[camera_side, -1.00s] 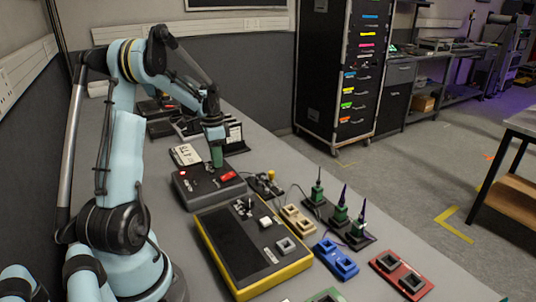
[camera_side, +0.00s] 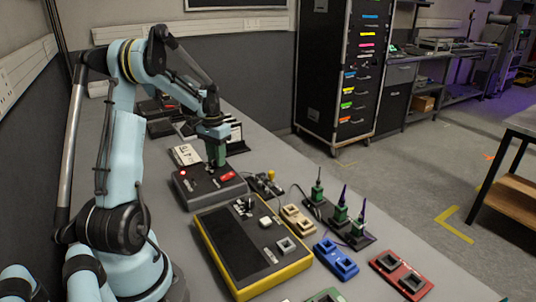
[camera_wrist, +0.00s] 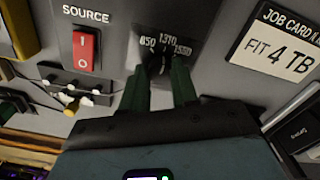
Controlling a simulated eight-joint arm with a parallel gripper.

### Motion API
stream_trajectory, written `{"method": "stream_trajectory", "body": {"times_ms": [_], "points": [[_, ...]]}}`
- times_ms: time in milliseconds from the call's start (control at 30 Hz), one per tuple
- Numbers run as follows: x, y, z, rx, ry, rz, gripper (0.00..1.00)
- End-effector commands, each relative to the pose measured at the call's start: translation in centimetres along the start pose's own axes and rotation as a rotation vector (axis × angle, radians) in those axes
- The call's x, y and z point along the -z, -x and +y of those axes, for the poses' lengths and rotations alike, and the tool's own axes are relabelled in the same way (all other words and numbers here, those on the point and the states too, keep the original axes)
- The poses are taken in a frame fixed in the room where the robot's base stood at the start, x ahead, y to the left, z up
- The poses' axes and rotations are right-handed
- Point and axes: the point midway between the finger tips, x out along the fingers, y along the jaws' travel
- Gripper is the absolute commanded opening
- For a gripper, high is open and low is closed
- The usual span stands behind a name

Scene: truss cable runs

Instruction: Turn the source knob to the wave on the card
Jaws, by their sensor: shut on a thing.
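The source box (camera_side: 205,192) is a dark grey unit on the bench with a red rocker switch (camera_side: 228,176). In the wrist view, the switch (camera_wrist: 86,50) sits under the word SOURCE. The black source knob (camera_wrist: 157,66) has the marks 850, 1310 and 1550 around its top. My gripper (camera_wrist: 160,78) has its green fingers on either side of the knob, shut on it. The fingers and shadow partly hide the knob, and I cannot tell its pointer's mark.
A yellow-edged tester (camera_side: 240,245) lies in front of the source box. Tan (camera_side: 297,218), blue (camera_side: 336,258) and red (camera_side: 401,273) two-well blocks and a stand with green and purple plugs (camera_side: 340,212) are to the right. Bare bench lies between them.

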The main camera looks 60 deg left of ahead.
Motion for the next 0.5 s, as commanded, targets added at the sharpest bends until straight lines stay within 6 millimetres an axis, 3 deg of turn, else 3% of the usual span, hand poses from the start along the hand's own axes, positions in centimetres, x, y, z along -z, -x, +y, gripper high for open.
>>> {"method": "stream_trajectory", "body": {"times_ms": [500], "points": [[-0.02,0.09,0.02,-0.001,0.036,-0.001,0.0]]}}
